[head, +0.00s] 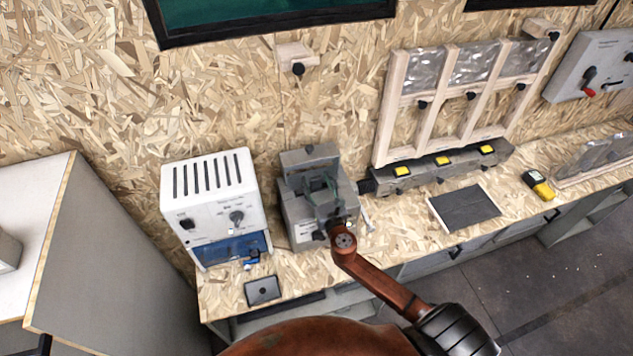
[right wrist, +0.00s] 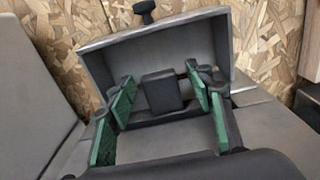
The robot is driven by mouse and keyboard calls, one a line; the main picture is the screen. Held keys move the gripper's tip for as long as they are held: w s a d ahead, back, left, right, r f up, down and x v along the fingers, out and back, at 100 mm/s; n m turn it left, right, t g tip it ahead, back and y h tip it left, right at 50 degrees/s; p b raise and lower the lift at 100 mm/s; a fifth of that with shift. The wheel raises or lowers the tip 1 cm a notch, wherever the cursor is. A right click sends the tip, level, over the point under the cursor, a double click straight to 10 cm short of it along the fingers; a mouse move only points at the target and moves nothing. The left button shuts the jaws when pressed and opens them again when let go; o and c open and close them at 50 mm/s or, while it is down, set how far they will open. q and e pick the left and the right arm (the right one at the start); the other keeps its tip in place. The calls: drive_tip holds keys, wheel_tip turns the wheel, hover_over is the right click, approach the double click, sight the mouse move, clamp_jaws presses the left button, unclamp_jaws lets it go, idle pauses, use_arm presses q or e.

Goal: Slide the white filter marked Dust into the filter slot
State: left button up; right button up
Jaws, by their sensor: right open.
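I cannot make out a white filter marked Dust in either view. A grey machine (head: 299,219) stands on the bench with its lid (head: 309,158) raised; the lid (right wrist: 200,48) also fills the back of the right wrist view. I cannot tell for sure which opening is the filter slot. My right gripper (head: 324,199) is over the grey machine, partly hidden by my arm. In the right wrist view, its fingers (right wrist: 163,112) are spread, with green faces, and nothing shows held between them. My left gripper is not in view.
A white slotted unit (head: 212,190) stands left of the machine, with a small dark plate (head: 262,290) in front. To the right are a grey rail with yellow labels (head: 440,168), a dark mat (head: 466,209) and a yellow handheld device (head: 540,187). The bench between has some free room.

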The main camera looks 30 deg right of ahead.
drive_tip(key=b+v, duration=0.1)
drive_tip(key=v, duration=2)
drive_tip(key=shift+b, duration=0.3)
drive_tip(key=shift+d, duration=0.15)
